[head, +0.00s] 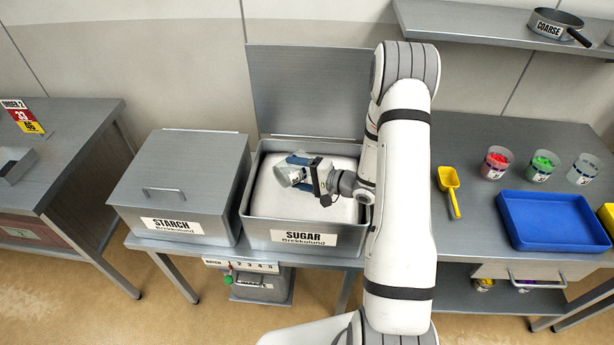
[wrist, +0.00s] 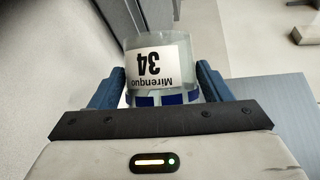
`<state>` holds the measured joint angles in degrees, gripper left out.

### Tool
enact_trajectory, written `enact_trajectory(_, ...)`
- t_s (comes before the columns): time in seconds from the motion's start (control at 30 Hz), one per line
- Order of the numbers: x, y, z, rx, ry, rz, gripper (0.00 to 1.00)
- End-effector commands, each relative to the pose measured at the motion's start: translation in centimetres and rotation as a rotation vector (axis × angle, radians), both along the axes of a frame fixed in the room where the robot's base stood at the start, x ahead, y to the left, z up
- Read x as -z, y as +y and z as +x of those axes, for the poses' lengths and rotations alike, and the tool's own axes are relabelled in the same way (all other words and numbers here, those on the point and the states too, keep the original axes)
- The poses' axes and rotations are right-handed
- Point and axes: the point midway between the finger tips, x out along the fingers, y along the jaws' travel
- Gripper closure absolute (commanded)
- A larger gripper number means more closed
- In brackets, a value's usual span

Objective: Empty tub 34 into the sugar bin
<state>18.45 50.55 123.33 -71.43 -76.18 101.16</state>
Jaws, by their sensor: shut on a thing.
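Tub 34 (wrist: 157,62) is a clear tub with a white label reading "Mirenquo 34", which shows upside down in the wrist view. My gripper (wrist: 158,88) is shut on it, with a blue finger on each side. In the head view my gripper (head: 301,173) holds the tub (head: 287,177) tilted over the open sugar bin (head: 304,239). The bin is grey metal, labelled "SUGAR Brekkolund", its lid (head: 305,90) raised at the back. White sugar (head: 275,202) fills much of it. I cannot tell whether anything is left inside the tub.
A closed starch bin (head: 180,183) stands left of the sugar bin. To the right are a yellow scoop (head: 449,188), tubs with red (head: 495,162) and green (head: 541,165) contents, a clear tub (head: 582,168) and a blue tray (head: 552,221). A shelf (head: 480,22) hangs above.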

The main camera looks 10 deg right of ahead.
Motion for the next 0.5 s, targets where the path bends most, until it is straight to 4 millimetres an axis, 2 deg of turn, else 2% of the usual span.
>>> enact_trajectory(0.5,-0.30,-0.31,0.15,0.001,0.023,0.051,0.56)
